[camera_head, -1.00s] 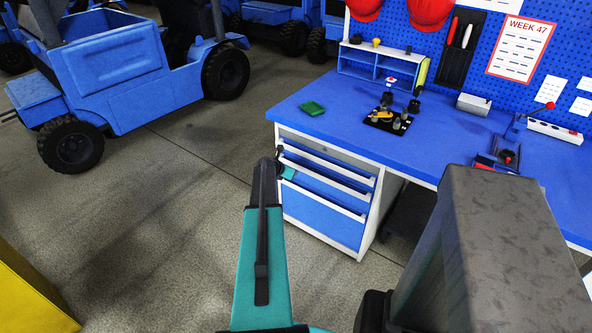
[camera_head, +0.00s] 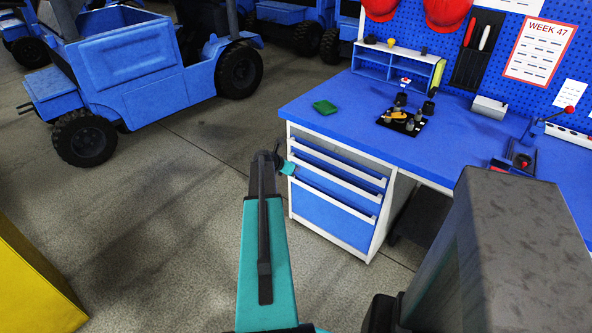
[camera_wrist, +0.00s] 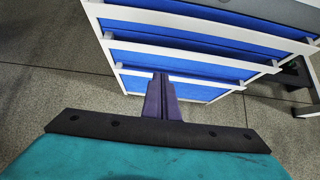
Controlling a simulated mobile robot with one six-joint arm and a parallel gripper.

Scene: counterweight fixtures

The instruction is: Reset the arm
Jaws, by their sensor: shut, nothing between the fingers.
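My gripper (camera_wrist: 162,97) shows in the wrist view as dark fingers held together, with nothing between them. It is in front of the white and blue drawer cabinet (camera_wrist: 190,48), whose drawer fronts fill the upper part of that view. In the head view my teal arm reaches forward over the floor, and its far end is beside the left side of the drawer cabinet (camera_head: 332,215). The fingertips are not clear in the head view. I cannot tell whether the arm touches the cabinet.
The blue workbench (camera_head: 350,120) holds a green item (camera_head: 325,107), a black fixture plate (camera_head: 402,122) and a small blue shelf (camera_head: 390,66). A blue vehicle (camera_head: 135,75) stands at the back left. A yellow object (camera_head: 35,285) is at the lower left. Open floor lies between them.

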